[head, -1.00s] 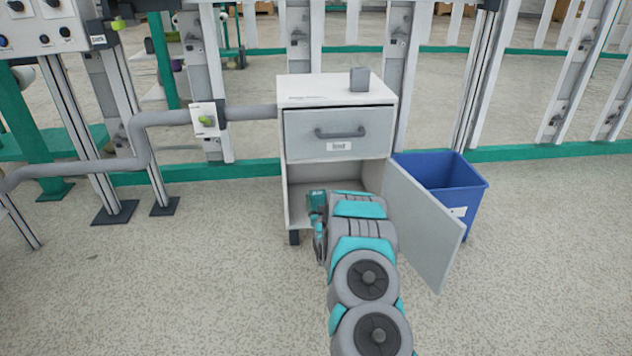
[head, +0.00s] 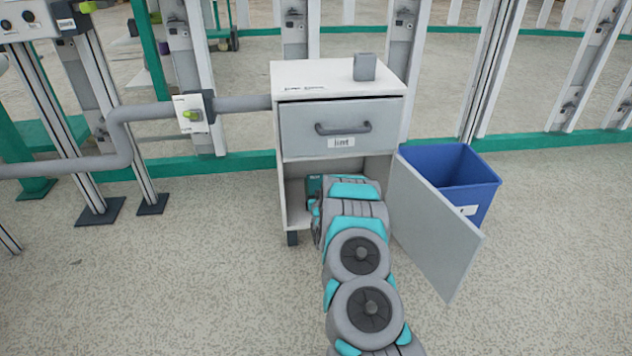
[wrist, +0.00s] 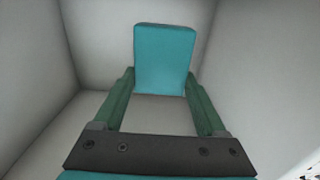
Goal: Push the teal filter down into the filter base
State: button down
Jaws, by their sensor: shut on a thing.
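The teal filter (wrist: 165,60) is a flat block held upright between the two green fingers of my gripper (wrist: 160,80) in the wrist view. The fingers press on its left and right sides. Plain pale walls surround it, inside the open lower compartment of the cabinet (head: 296,205). In the head view my arm reaches into that compartment and covers most of its opening, so the filter cannot be made out clearly there. I cannot make out the filter base in either view.
The closed drawer (head: 340,128) is above the compartment, labelled "lint". The cabinet door (head: 435,228) stands open to the right of my arm, close by. A blue bin (head: 470,185) is behind it. A grey block (head: 365,67) sits on top. A grey pipe (head: 240,103) meets the cabinet's left side.

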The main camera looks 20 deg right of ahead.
jog(key=shift+f+b, duration=0.3)
jog(key=shift+f, duration=1.1)
jog(key=shift+f, duration=0.5)
jog(key=shift+f, duration=0.45)
jog(key=shift+f, duration=0.55)
grip_release()
dwell(0.4)
jog(key=shift+s, duration=0.15)
jog(key=p+v, duration=0.2)
jog(key=v, duration=0.4)
jog(key=shift+r, duration=0.1)
jog(key=shift+s+a, duration=0.15)
jog(key=shift+s, duration=0.25)
